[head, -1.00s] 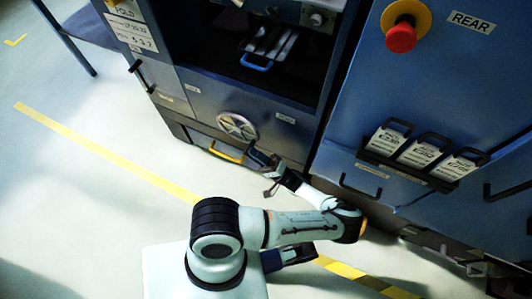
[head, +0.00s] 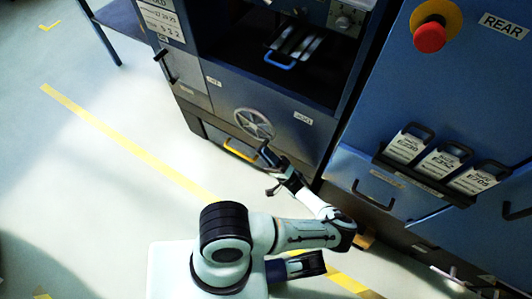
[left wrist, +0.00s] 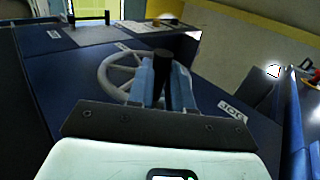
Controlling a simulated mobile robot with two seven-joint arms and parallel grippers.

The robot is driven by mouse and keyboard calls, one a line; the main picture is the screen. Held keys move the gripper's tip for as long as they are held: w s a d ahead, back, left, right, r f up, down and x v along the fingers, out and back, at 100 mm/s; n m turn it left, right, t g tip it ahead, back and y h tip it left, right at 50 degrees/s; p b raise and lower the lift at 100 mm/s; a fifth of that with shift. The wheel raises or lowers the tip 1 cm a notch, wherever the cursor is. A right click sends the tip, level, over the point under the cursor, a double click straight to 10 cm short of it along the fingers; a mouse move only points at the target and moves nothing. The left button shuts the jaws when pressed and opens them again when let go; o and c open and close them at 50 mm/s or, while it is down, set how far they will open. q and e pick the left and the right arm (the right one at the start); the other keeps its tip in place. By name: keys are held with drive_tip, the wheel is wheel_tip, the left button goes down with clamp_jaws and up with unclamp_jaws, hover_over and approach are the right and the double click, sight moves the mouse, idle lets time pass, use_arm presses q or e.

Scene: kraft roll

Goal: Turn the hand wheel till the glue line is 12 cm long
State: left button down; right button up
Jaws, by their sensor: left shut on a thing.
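The grey spoked hand wheel (head: 253,123) is on the dark front panel below the open bay. In the left wrist view the wheel (left wrist: 106,72) shows behind the fingers, its right part hidden. My left gripper (head: 267,153) is at the wheel's lower right edge. In the left wrist view its two blue-grey fingers (left wrist: 162,88) are shut on the wheel's dark upright handle (left wrist: 161,58). I cannot make out the glue line in either view. My right gripper is not in view.
A drawer with a yellow handle (head: 240,151) is just below the wheel. A blue handle (head: 280,63) is in the bay above. A red stop button (head: 430,38) and several labelled cards with black handles (head: 408,145) are on the right cabinet. The floor at left is clear.

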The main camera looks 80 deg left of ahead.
use_arm(q)
drive_tip(key=c, duration=1)
unclamp_jaws()
drive_tip(key=shift+c, duration=0.2)
drive_tip(key=v, duration=1.3)
drive_tip(key=shift+f, duration=0.15)
drive_tip(key=shift+w, duration=0.15)
